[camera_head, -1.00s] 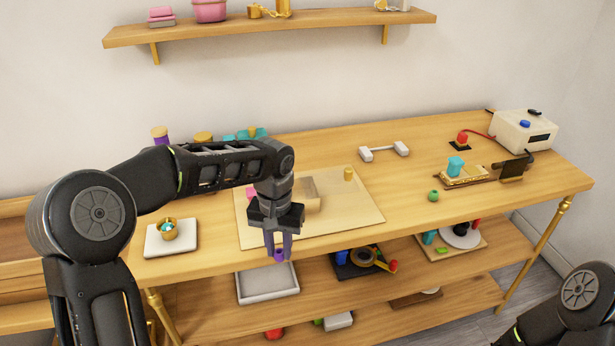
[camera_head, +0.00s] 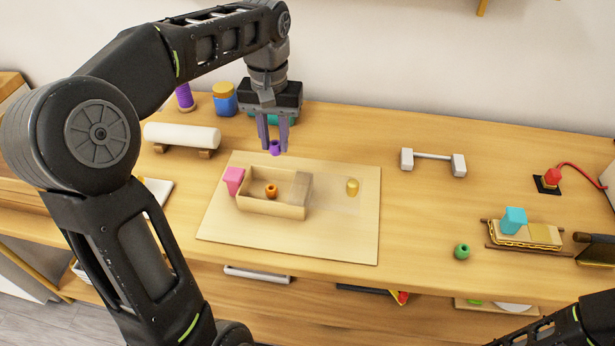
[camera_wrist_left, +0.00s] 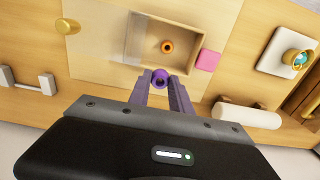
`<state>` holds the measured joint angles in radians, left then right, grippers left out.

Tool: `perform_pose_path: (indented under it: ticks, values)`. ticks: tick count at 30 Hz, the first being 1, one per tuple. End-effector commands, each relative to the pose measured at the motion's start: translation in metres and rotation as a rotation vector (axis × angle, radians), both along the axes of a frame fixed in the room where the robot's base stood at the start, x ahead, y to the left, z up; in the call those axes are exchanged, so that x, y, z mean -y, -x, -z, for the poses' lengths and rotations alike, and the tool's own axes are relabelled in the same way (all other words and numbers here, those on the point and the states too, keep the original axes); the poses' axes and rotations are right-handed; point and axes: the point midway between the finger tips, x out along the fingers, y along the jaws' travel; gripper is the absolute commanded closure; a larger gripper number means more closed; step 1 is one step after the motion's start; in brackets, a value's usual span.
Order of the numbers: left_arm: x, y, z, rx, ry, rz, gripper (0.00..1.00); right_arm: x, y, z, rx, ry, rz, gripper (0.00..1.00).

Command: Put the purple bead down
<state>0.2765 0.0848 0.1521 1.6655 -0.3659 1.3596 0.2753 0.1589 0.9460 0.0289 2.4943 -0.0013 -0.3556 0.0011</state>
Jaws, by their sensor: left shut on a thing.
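The purple bead (camera_head: 275,148) is held between the fingertips of my left gripper (camera_head: 273,146). It hangs above the far edge of a pale wooden board (camera_head: 225,215), just behind an open wooden box (camera_head: 272,208). The bead also shows between the fingers in the left wrist view (camera_wrist_left: 160,78), with its hole facing the camera. An orange bead (camera_head: 271,191) lies inside the box. A green bead (camera_head: 462,251) lies on the table to the right. My right gripper is not in view; only part of that arm shows at bottom right.
A pink block (camera_head: 233,180) stands at the box's left end, and a brass cylinder (camera_head: 352,187) stands right of the box. A white roll (camera_head: 182,136) lies to the left. A white-ended bar (camera_head: 432,160) lies to the right. The table between board and green bead is clear.

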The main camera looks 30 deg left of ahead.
Motion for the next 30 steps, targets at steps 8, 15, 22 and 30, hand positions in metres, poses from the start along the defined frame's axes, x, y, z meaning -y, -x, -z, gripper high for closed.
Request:
perform_pose_path:
  ticks: [8,15,22,30]
  values:
    - [0.004,0.006,0.001,0.001,0.001,0.028,1.0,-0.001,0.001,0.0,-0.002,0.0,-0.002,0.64]
    - [0.004,0.006,0.004,0.0,0.0,0.028,1.0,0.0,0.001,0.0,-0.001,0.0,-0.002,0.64]
    - [0.003,0.007,0.039,-0.003,0.0,0.027,1.0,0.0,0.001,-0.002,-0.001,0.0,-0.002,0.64]
    - [0.003,0.006,0.064,0.002,-0.001,0.027,1.0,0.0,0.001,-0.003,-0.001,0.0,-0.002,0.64]
